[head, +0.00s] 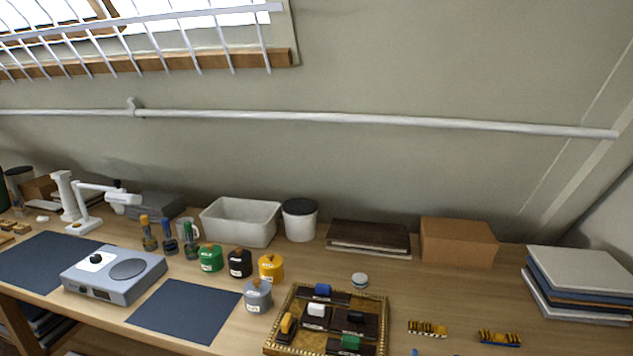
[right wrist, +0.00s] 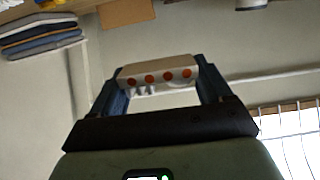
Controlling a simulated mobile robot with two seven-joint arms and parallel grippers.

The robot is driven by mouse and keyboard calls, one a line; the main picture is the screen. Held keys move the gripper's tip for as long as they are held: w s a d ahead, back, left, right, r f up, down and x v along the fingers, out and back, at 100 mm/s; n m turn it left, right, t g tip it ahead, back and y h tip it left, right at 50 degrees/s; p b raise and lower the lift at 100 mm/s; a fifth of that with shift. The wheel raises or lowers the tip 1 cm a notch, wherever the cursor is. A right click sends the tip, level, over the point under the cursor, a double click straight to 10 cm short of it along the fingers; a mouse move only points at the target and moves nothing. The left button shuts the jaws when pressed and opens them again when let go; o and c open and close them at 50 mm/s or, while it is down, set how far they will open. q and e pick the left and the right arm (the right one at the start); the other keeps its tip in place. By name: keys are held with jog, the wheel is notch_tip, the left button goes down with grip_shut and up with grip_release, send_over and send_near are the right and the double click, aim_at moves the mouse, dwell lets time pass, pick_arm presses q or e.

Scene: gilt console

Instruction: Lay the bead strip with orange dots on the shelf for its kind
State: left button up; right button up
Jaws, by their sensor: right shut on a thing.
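My right gripper (right wrist: 158,80) is shut on a whitish bead strip (right wrist: 157,69) with a row of several orange dots, held crosswise between its two fingers in the right wrist view. The strip is up in the air, apart from any surface. The head view does not clearly show the strip or either gripper. A gilt console (head: 384,326) stands at the front middle of the table, with dark shelves that bear blue, white, black, green and yellow-orange pieces. Their dot markings are too small to tell.
A cardboard box (head: 457,242) and a book stack (head: 577,285) are at the back right. Bare table (head: 450,290) lies between.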

pick_arm(q)
jog(key=r+p, duration=0.1)
jog(key=w+r+p, duration=0.1)
jog(key=r, duration=0.1)
jog(key=r+p, duration=0.2)
jog(key=shift+w+r, duration=0.15)
jog(key=shift+w, duration=0.25)
pick_arm(e)
jog(key=s+a+f+n+y, duration=0.1)
jog(key=s+a+f, duration=0.1)
jog(key=f, duration=0.6)
jog(key=s+a+f+n+y, duration=0.1)
jog(key=s+a+f+y, duration=0.1)
jog(key=f, duration=0.6)
jog(key=s+a, duration=0.1)
jog(key=a, duration=0.1)
jog(key=shift+s+a+f+n+t+y, duration=0.2)
jog(key=shift+a+n+t+y, duration=0.1)
